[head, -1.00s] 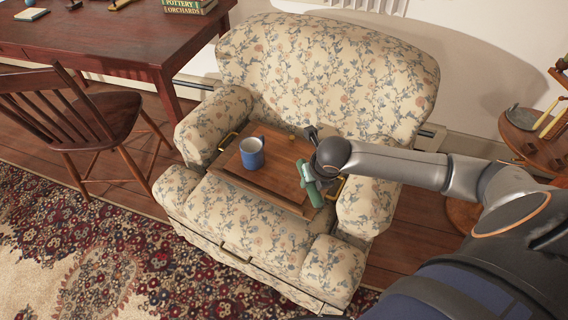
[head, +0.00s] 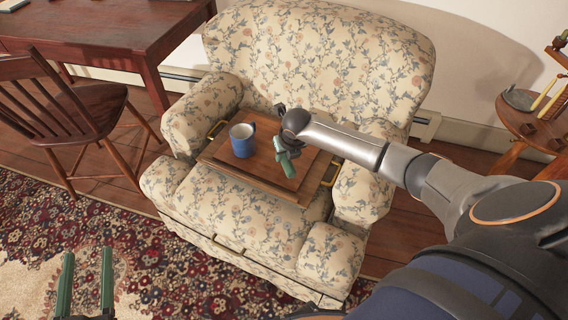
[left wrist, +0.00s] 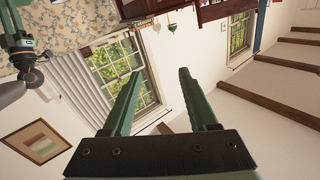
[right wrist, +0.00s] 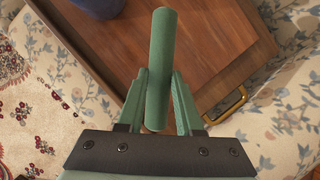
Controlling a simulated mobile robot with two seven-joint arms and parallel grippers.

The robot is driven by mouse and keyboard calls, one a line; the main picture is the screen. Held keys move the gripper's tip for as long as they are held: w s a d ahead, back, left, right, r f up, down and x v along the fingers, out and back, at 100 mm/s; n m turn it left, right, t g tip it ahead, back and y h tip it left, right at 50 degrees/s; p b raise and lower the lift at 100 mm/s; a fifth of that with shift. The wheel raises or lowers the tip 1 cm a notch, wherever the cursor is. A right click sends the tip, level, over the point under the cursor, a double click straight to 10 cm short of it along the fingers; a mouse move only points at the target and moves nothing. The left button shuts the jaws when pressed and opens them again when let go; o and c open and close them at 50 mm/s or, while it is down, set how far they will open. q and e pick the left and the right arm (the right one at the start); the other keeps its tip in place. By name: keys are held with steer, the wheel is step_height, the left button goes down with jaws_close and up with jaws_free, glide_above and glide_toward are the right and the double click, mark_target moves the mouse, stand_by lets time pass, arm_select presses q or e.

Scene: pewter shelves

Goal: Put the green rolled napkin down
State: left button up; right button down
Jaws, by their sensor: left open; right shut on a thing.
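The green rolled napkin (right wrist: 161,62) is held between the fingers of my right gripper (right wrist: 160,95) in the right wrist view, over the wooden tray. In the head view the napkin (head: 287,166) is small and partly hidden by my right gripper (head: 284,146), above the right part of the tray. I cannot tell whether it touches the tray. My left gripper (head: 85,285) is open and empty at the lower left of the head view, over the rug. Its spread fingers also show in the left wrist view (left wrist: 163,95).
The wooden tray (head: 215,157) with brass handles lies on the floral armchair (head: 310,60). A blue mug (head: 242,140) stands on its left part. A wooden chair (head: 75,105) and desk (head: 110,40) stand left, and a round side table (head: 535,120) right. The tray's middle looks clear.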

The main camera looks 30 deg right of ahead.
mark_target(284, 161)
steer(key=shift+w+f, duration=0.3)
steer(key=shift+f, duration=0.1)
step_height(284, 161, down, 3)
steer(key=shift+w+f+b, duration=0.15)
steer(key=shift+f+b, duration=0.05)
steer(key=shift+b, duration=0.75)
arm_select(q)
step_height(284, 161, up, 12)
steer(key=s+m+t+h, duration=0.2)
steer(key=m+t+h, duration=0.1)
steer(key=t+h, duration=0.1)
steer(key=shift+s+d+f+m, duration=0.15)
steer(key=shift+s+d+m, duration=0.15)
steer(key=shift+s+d, duration=0.15)
arm_select(e)
steer(key=c, duration=0.6)
jaws_free()
steer(key=shift+o, duration=0.2)
steer(key=shift+r, duration=0.15)
